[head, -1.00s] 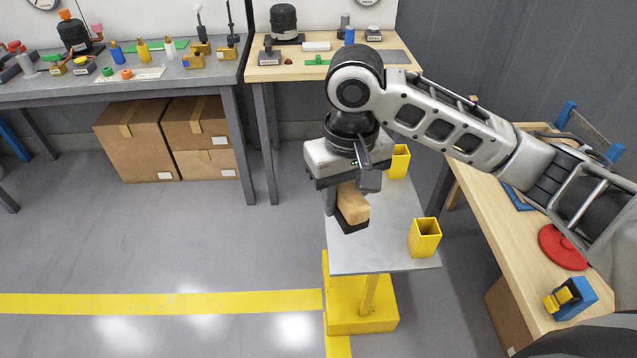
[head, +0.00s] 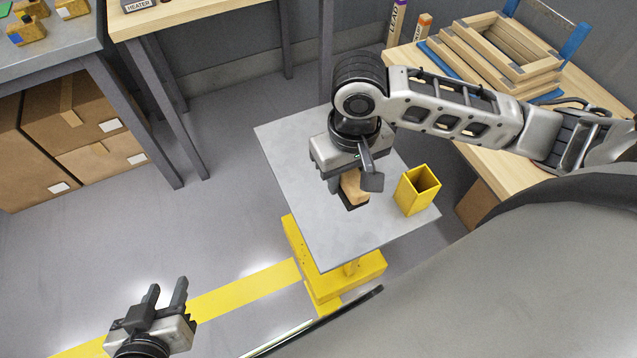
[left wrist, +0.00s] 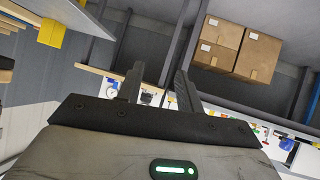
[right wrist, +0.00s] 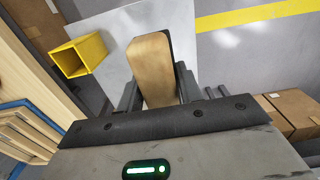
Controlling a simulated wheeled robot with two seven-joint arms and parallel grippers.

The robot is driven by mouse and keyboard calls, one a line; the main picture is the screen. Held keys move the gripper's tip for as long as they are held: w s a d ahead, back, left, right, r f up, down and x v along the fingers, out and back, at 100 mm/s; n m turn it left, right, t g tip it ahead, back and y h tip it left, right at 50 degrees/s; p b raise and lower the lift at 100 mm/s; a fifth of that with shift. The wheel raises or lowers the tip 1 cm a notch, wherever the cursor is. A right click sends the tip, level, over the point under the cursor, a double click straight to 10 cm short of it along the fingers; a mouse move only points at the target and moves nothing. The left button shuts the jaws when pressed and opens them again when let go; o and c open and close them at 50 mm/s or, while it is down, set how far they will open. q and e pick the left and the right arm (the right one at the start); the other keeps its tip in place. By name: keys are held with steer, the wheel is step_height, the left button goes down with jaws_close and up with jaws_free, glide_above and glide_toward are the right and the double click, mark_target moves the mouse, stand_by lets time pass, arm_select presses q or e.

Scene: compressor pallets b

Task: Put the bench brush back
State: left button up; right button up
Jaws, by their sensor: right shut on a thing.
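The bench brush (head: 353,190) has a pale wooden body and a dark bristle side. My right gripper (head: 358,177) is shut on it, over the small grey-topped table (head: 300,165). In the right wrist view the brush (right wrist: 152,68) sits between the fingers, its far end over the grey top. I cannot tell how high it is above the top. My left gripper (head: 163,300) is open and empty over the floor at the lower left. The left wrist view shows its two fingers (left wrist: 158,88) apart with nothing between them.
An open yellow square holder (head: 417,190) stands on the grey top, right of the brush. A wooden bench (head: 480,165) with stacked wooden frames (head: 500,50) is at the right. Cardboard boxes (head: 70,130) lie under the left bench. The grey top's left part is clear.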

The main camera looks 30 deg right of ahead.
steer(key=shift+s+d+f, duration=0.1)
steer(key=shift+s+f, duration=0.2)
steer(key=shift+f, duration=0.3)
steer(key=shift+s+d+f, duration=0.1)
steer(key=shift+s+f, duration=0.15)
steer(key=shift+f, duration=0.35)
steer(key=shift+w+f+b, duration=0.1)
steer(key=shift+f+b, duration=0.2)
steer(key=shift+b, duration=0.05)
steer(key=w+f+b, duration=0.2)
steer(key=w+f, duration=0.1)
steer(key=w, duration=0.5)
steer(key=b, duration=0.1)
glide_above(318, 178)
steer(key=s, duration=0.1)
step_height(318, 178, down, 6)
steer(key=shift+r, duration=0.25)
steer(key=shift+w+f, duration=0.35)
steer(key=shift+w, duration=0.05)
step_height(318, 178, down, 4)
steer(key=shift+w+r+b, duration=0.15)
steer(key=shift+r+b, duration=0.1)
steer(key=shift+b, duration=0.35)
arm_select(q)
steer(key=shift+w+d+f+t, duration=0.1)
steer(key=shift+d+f+t, duration=0.05)
steer(key=shift+f, duration=0.4)
steer(key=shift+w+d+f+t, duration=0.1)
steer(key=shift+f+t, duration=0.05)
steer(key=shift+f, duration=0.35)
